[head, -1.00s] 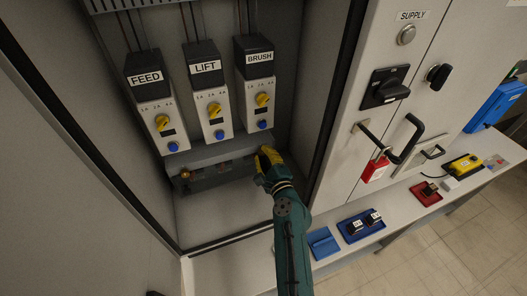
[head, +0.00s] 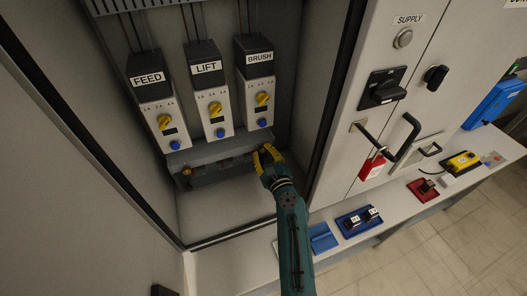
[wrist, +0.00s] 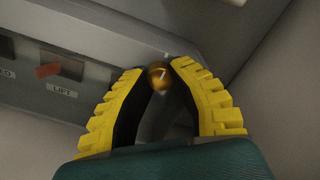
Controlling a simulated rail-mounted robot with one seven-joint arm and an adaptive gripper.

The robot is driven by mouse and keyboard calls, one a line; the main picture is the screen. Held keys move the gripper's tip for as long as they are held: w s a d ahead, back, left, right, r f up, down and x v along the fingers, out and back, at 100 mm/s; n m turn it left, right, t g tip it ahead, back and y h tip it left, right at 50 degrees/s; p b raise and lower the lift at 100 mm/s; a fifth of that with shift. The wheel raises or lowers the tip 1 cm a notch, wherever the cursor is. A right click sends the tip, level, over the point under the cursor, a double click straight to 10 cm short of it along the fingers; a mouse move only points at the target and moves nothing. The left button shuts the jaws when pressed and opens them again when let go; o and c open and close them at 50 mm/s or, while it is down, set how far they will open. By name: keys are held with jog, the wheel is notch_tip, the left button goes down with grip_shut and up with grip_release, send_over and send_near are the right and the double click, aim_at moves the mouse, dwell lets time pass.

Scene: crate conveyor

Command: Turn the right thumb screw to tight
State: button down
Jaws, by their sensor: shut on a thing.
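The right thumb screw (wrist: 158,76) is a round brass knob with a pale line on its face, seen in the wrist view at the front of a grey ledge. My gripper (wrist: 160,68) has its yellow fingertips closed on either side of the knob, gripping it. In the head view my gripper (head: 265,152) is at the right end of the ledge below the BRUSH unit and hides this screw. The left thumb screw (head: 187,172) shows as a small brass knob at the ledge's left end. I cannot tell how tight the right screw is.
The FEED (head: 160,115), LIFT (head: 210,95) and BRUSH (head: 258,90) units stand above the ledge (head: 215,153). The cabinet's right wall is close beside my gripper. A shelf outside holds a blue tray (head: 350,233) and a red tray (head: 415,196).

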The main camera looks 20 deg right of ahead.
jog(key=shift+f, duration=0.2)
jog(key=c, duration=0.9)
grip_release()
jog(key=shift+r, duration=0.1)
jog(key=shift+o, duration=0.2)
jog(key=s, duration=1.2)
jog(key=shift+a, duration=0.1)
